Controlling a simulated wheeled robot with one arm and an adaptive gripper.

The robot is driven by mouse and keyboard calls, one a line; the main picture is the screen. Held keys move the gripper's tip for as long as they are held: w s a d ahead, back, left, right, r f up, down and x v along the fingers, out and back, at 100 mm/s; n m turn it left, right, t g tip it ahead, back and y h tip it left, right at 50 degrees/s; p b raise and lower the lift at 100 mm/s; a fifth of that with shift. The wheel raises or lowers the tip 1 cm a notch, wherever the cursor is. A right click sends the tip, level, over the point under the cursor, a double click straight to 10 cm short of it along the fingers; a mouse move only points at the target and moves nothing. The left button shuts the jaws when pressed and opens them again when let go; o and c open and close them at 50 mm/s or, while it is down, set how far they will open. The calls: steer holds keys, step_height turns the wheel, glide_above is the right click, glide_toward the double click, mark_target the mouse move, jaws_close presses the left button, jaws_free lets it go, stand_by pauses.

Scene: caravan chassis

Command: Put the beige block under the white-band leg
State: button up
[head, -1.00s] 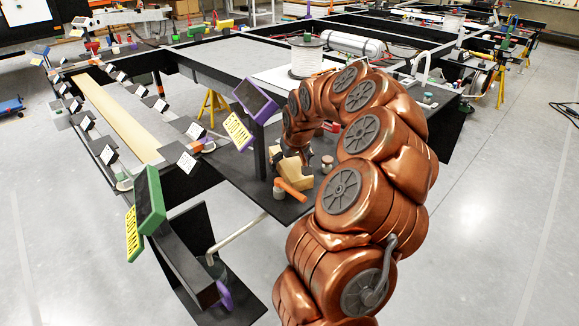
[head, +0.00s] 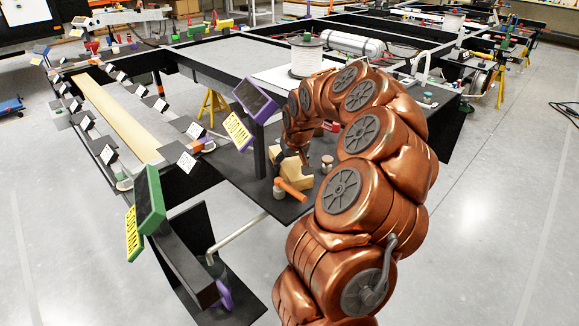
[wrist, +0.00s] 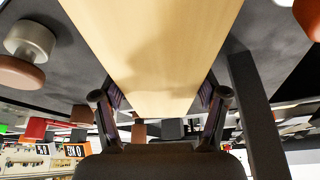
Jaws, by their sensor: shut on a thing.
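The beige block (head: 296,170) is on or just above the dark lower board, beyond the orange-headed mallet; a gap beneath it cannot be made out. In the wrist view the beige block (wrist: 160,50) fills the upper middle, between the fingers. My gripper (wrist: 163,97) is shut on it, one finger on each side. In the head view my arm curves over from the right and partly hides the gripper. A dark upright post (head: 258,148) stands just left of the block. I cannot make out a white band on any leg.
An orange-headed mallet (head: 290,190) lies close in front of the block. A small cylinder with a reddish top (head: 327,164) stands to its right. Tilted purple (head: 254,98) and green (head: 150,199) signs rise at the left. Open floor lies to the right.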

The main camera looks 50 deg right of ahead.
mark_target(290, 160)
steer(key=shift+r, duration=0.1)
step_height(290, 160, up, 10)
steer(key=shift+f, duration=0.1)
stand_by(0.4)
stand_by(0.4)
